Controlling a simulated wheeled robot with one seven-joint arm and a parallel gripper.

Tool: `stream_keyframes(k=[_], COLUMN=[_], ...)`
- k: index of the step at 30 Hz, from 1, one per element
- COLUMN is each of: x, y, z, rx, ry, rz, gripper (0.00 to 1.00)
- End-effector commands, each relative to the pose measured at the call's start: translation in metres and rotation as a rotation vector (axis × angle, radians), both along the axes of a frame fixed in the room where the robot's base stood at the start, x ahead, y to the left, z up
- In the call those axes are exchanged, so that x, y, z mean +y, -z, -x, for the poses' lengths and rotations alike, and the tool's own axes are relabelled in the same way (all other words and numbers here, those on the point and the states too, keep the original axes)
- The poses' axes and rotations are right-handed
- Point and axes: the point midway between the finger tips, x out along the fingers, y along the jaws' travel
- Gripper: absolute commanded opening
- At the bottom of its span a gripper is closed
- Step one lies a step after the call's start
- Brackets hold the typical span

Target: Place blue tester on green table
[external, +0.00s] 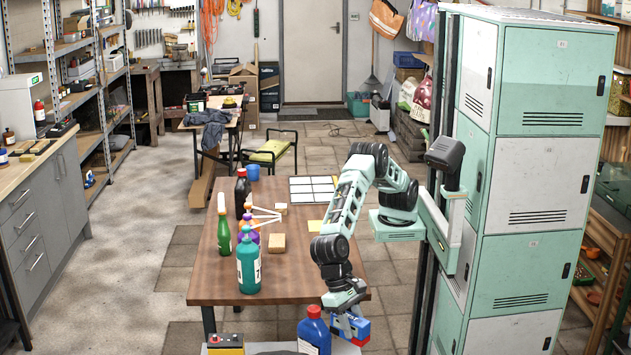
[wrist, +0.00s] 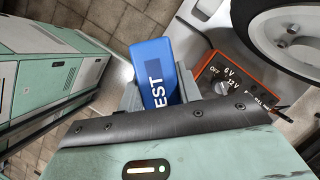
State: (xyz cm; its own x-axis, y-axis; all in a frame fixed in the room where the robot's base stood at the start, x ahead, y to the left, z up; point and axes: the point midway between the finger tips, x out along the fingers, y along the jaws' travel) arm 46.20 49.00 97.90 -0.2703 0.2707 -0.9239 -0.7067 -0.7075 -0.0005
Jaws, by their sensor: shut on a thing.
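My gripper (external: 345,316) is low at the near right corner of the brown wooden table. It is shut on the blue tester (external: 362,327), a blue block above a light surface. In the wrist view the blue tester (wrist: 157,68) sits between the grey jaws with the white letters "EST" showing; its lower end is hidden by my gripper (wrist: 160,95).
The wooden table (external: 220,287) holds several bottles and small blocks. A blue jug (external: 314,328) stands close left of my gripper. An orange-red dial box (wrist: 228,78) and a wheel (wrist: 285,35) lie beside the tester. Green lockers (external: 525,200) stand at right.

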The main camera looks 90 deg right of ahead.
Motion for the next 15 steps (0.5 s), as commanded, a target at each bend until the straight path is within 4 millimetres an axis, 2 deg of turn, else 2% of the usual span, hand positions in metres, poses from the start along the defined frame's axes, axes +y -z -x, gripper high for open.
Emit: stream_keyframes(k=[1, 6, 9, 15], x=[-0.001, -0.001, -0.001, 0.0], y=[0.026, 0.089, 0.113, 0.134], z=[0.001, 0.0, -0.001, -0.001], rx=[0.005, 0.004, 0.001, -0.001], ry=[0.0, 0.002, 0.002, 0.001], rz=[0.006, 0.004, 0.001, -0.002], gripper=[0.03, 0.03, 0.03, 0.03])
